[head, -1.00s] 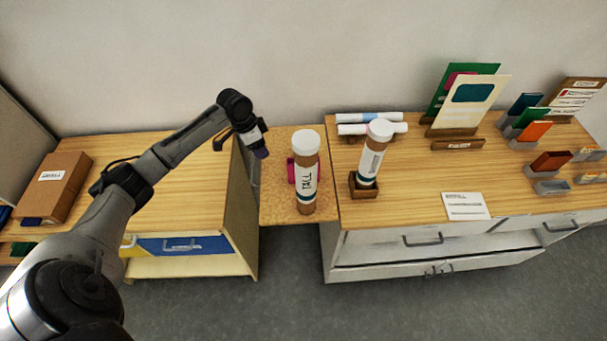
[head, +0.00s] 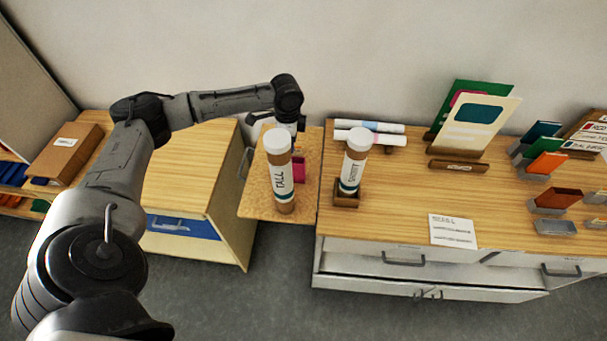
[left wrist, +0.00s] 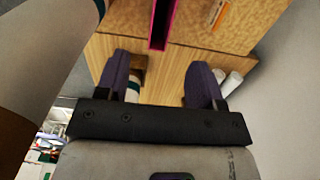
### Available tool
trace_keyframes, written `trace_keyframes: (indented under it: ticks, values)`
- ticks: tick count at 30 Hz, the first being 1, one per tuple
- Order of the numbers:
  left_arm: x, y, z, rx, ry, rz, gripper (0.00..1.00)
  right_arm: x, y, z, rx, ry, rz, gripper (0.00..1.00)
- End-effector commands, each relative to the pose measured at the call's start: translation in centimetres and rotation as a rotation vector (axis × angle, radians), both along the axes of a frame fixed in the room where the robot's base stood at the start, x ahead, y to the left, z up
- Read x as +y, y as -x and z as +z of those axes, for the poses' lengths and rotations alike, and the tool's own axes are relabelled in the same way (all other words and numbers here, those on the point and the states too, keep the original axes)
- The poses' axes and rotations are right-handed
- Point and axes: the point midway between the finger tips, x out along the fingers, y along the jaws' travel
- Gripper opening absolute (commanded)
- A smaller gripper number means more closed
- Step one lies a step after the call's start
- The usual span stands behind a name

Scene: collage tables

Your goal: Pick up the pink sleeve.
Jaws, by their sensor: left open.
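The pink sleeve (head: 298,170) stands on the cork-coloured board (head: 256,203) between the two cabinets, partly hidden behind the tube marked TALL (head: 279,172). In the left wrist view the pink sleeve (left wrist: 157,44) shows at the top centre, beyond the fingertips and apart from them. My left gripper (head: 297,137) is over the back of the board, close above and behind the sleeve; its fingers are largely hidden there. In the left wrist view my left gripper (left wrist: 160,75) is open, with nothing between its purple fingers. My right gripper is not in view.
The TALL tube stands upright close beside my gripper and fills the left wrist view's upper left (left wrist: 40,60). A second capped tube (head: 353,165) stands in a wooden holder on the right cabinet (head: 400,205). White rolls (head: 369,132) lie behind it. The left cabinet top (head: 190,175) is mostly clear.

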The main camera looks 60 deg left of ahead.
Motion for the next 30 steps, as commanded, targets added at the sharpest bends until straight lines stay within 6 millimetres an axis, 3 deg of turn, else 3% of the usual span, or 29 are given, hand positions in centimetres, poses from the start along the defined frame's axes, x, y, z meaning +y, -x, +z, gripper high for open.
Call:
trace_keyframes:
  ticks: [12,23,30]
  values:
    - [0.0,0.0,-6.6,0.003,0.0,0.0,0.62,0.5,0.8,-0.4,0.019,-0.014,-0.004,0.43]
    - [0.1,0.1,-8.8,0.004,0.0,0.0,0.62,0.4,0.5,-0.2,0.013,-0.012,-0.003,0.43]
    - [0.5,0.2,-11.9,0.004,0.0,0.001,0.62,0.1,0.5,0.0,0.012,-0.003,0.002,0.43]
